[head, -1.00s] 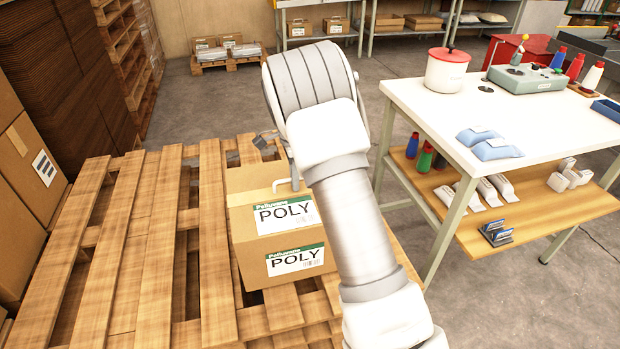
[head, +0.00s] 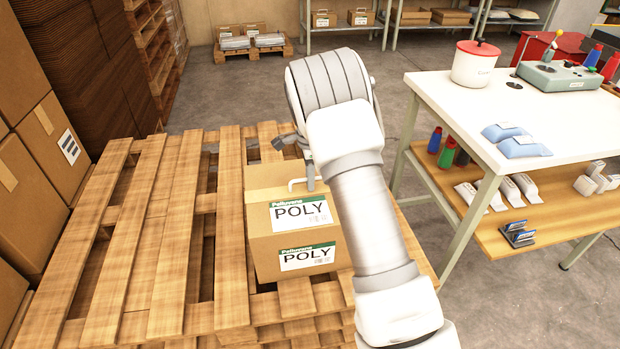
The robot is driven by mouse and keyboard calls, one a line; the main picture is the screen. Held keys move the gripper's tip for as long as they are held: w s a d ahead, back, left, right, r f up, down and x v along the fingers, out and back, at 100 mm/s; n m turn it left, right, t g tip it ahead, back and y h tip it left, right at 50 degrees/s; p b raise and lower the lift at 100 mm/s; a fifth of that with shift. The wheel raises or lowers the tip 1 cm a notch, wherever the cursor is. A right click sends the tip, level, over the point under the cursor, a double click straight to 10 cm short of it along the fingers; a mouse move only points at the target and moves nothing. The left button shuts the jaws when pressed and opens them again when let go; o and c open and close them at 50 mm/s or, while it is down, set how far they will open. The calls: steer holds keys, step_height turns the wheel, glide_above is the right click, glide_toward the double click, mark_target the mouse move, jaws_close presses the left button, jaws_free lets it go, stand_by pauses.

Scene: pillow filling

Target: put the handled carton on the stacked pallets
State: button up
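The handled carton (head: 262,240) is a brown box with white and green "POLY" labels and a white handle (head: 297,184) on top. It is upright over the front right part of the stacked wooden pallets (head: 130,235). I cannot tell whether its base rests fully on the slats. My gripper (head: 307,180) is at the top of the carton, beside the right end of the handle. My arm hides most of the gripper, so its grip on the handle is unclear.
A white-topped workbench (head: 440,100) with a pot and bottles stands close to the right of the pallets. Brown cartons (head: 35,165) are stacked along the left. The left pallet slats are bare. Open floor lies behind the pallets.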

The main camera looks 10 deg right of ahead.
steer(key=o, duration=0.4)
steer(key=s+r+n+t+p, duration=0.1)
steer(key=s+r+n, duration=0.15)
steer(key=r, duration=0.75)
steer(key=s+r+n+p, duration=0.1)
steer(key=s+r, duration=0.3)
steer(key=r, duration=0.7)
steer(key=s+r+n+t+y, duration=0.1)
steer(key=s+r+n+t, duration=0.1)
steer(key=s+r+n, duration=0.5)
steer(key=s+n+t, duration=0.1)
steer(key=s+n, duration=0.1)
steer(key=s, duration=0.5)
steer(key=s+n, duration=0.3)
steer(key=s, duration=0.5)
steer(key=s+f+n+t+h, duration=0.1)
steer(key=s+n, duration=0.1)
steer(key=s, duration=0.5)
steer(key=shift+s+f+n+t, duration=0.1)
steer(key=shift+s+n+t, duration=0.05)
steer(key=shift+n+t, duration=0.15)
